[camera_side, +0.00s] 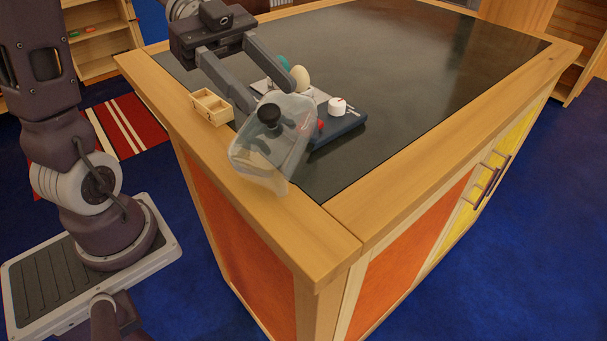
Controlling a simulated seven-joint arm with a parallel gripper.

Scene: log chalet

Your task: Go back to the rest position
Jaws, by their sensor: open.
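My gripper (270,98) is over the near left corner of the table (425,75), pointing down toward the near edge. Its two grey fingers are spread apart. Just beyond the fingertips is a clear see-through cover or container (250,155) with a black knob. It looks tilted near the table's edge, and I cannot tell whether a finger touches it. Behind it is a dark blue-grey board or base (345,124), partly hidden, with a white knob-like piece (337,106) and a red piece (320,124) on or beside it.
A small wooden box (211,107) with compartments stands left of the fingers. An egg-shaped cream object (300,77) and a teal one (284,62) are behind them. The table's far right is clear. Shelves (97,38) stand at the back left.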

